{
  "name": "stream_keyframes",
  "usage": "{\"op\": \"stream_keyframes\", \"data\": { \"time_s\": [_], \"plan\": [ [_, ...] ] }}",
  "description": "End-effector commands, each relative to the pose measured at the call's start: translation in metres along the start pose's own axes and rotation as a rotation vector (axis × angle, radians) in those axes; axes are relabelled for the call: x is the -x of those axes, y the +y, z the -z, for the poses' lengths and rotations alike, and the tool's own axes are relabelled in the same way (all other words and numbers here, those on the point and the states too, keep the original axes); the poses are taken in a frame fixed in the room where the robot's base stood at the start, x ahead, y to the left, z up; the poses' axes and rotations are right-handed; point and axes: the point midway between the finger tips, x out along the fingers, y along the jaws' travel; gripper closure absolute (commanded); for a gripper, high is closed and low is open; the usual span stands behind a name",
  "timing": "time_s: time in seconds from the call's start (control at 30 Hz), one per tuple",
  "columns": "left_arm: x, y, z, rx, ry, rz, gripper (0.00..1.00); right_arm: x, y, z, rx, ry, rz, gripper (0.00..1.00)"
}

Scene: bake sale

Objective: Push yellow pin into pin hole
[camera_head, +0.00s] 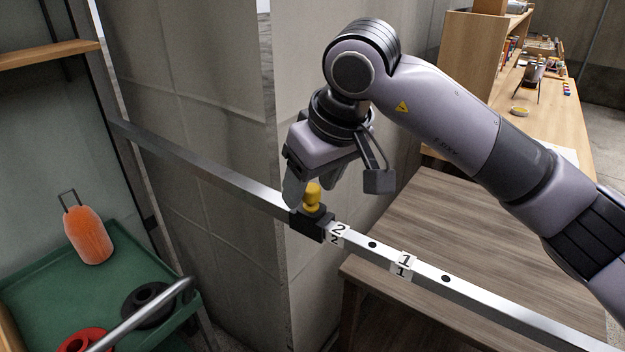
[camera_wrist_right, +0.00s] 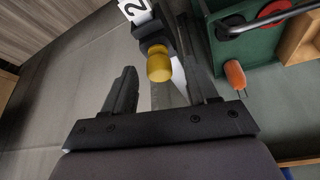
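The yellow pin (camera_head: 312,195) stands upright in a black block (camera_head: 309,224) on the grey metal rail (camera_head: 230,178). My right gripper (camera_head: 316,196) is above the block with its fingers around the pin's sides. In the right wrist view the yellow pin (camera_wrist_right: 159,64) lies ahead between two spread fingers, with a gap to the left finger, so the gripper (camera_wrist_right: 155,75) looks open. Two dark holes (camera_head: 372,244) show in the rail's top to the right, beside labels "2" (camera_head: 338,231) and "1" (camera_head: 404,263). Any hole under the block is hidden. My left gripper is not in view.
A wooden table (camera_head: 450,230) stands close behind the rail on the right. A grey partition (camera_head: 190,110) is behind the rail. A green cart (camera_head: 40,290) with an orange object (camera_head: 88,235) and dark and red rings is at the left.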

Motion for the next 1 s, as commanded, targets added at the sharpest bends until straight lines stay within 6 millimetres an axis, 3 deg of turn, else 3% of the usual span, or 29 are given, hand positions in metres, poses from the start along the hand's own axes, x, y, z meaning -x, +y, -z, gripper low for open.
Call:
{"op": "stream_keyframes", "data": {
  "time_s": [0.23, 0.63, 1.0],
  "plan": [
    [-0.001, 0.0, -0.001, 0.0, 0.0, 0.0, 0.57, 0.009, 0.0, 0.001, 0.001, 0.002, -0.001, 0.42],
    [-0.002, 0.001, -0.003, 0.003, -0.001, -0.001, 0.57, 0.065, 0.0, 0.0, 0.0, 0.002, -0.001, 0.42],
    [-0.002, 0.001, -0.002, 0.003, 0.0, -0.002, 0.57, 0.072, 0.0, 0.0, -0.001, 0.0, 0.0, 0.42]
  ]
}}
